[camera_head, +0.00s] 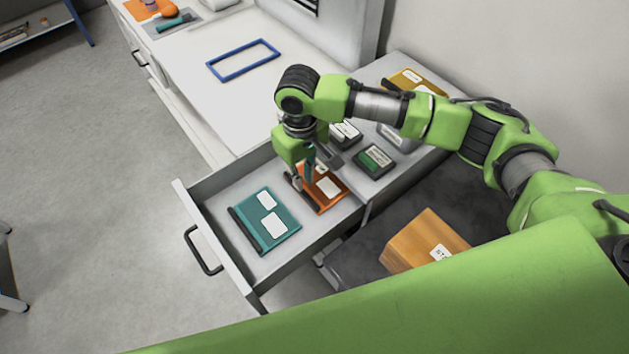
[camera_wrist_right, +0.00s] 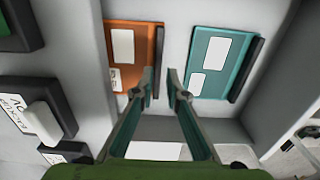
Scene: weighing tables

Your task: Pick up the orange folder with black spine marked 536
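The orange folder (camera_head: 326,199) lies flat in the open drawer, partly hidden by my right gripper in the head view. In the right wrist view the orange folder (camera_wrist_right: 124,77) shows white labels and a black spine on its right edge; I cannot read its number. My right gripper (camera_head: 300,181) points down at the spine side of the folder. Its two fingertips (camera_wrist_right: 160,78) are apart, with the black spine appearing between them in the picture; I cannot tell whether they touch it. My left gripper is not in view.
A teal folder (camera_head: 255,212) with a black spine lies beside it in the drawer (camera_head: 217,183). A blue frame (camera_head: 243,61) lies on the white tabletop. A wooden box (camera_head: 414,241) sits below the drawer's right side.

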